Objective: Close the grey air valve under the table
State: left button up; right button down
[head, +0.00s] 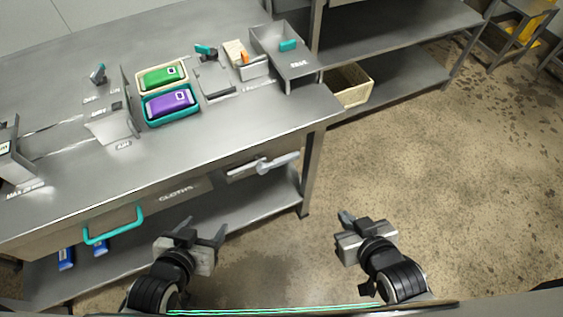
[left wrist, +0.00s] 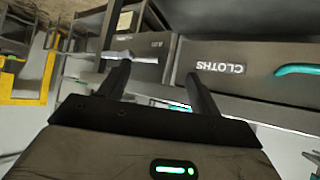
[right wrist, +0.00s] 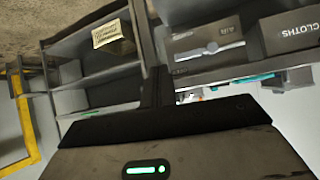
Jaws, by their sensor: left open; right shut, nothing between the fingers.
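The grey air valve (head: 275,162) sits on the front of the table, below the top's edge near the right corner. Its lever lies roughly level along the front. It also shows in the right wrist view (right wrist: 208,48), on a dark panel marked AIR, and in the left wrist view (left wrist: 140,57), partly behind a finger. My left gripper (head: 204,231) is open and empty, in front of the table, left of and nearer than the valve. My right gripper (head: 346,218) is shut and empty, over the floor to the right of the valve. Neither touches it.
A drawer marked CLOTHS with a teal handle (head: 113,226) is left of the valve. A lower shelf (head: 250,200) runs beneath, and a table leg (head: 311,175) stands right of the valve. Trays with a green pouch (head: 162,77) and a purple pouch (head: 170,103) are on top.

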pick_arm(q)
notch_tip(320, 180, down, 6)
jog(key=w+d+t+h+b, duration=0.1)
jog(key=d+b, duration=0.1)
jog(key=b, duration=1.3)
jog(key=shift+d, duration=0.2)
pick_arm(e)
jog(key=w+a+r+n+t+y, duration=0.2)
jog(key=w+a+t+y, duration=0.1)
jog(key=w+a, duration=0.4)
jog(key=w, duration=0.3)
jog(key=shift+a+t, duration=0.25)
jog(key=shift+t, duration=0.15)
